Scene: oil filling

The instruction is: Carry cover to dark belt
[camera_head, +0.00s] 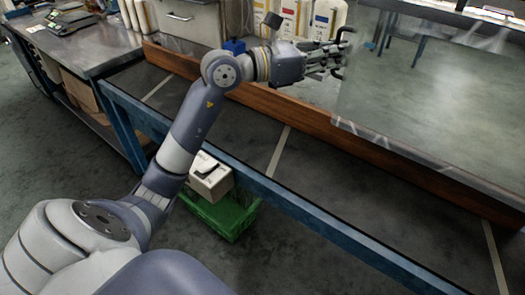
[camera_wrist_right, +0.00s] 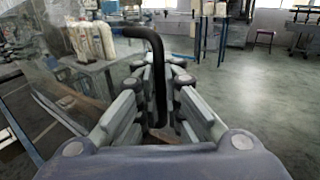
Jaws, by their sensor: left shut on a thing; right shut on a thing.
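The cover (camera_head: 430,100) is a large clear panel at the right of the head view, tilted, with its lower edge over the wooden rail. My left gripper (camera_head: 330,62) is shut on a black handle (camera_head: 345,38) at the cover's left edge. In the right wrist view, my right gripper (camera_wrist_right: 162,112) is shut around another black bent handle (camera_wrist_right: 157,60), and clear panel shows to its left (camera_wrist_right: 60,85). The right gripper is out of the head view. The dark belt (camera_head: 235,125) with pale cross stripes lies below and in front of the cover, inside a blue frame.
A wooden rail (camera_head: 310,118) runs along the belt's far side. Several oil containers (camera_head: 290,15) stand behind it. A metal table (camera_head: 75,45) with a scale is at the left. A green crate (camera_head: 222,216) holding a white box (camera_head: 208,177) sits on the floor below the blue frame.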

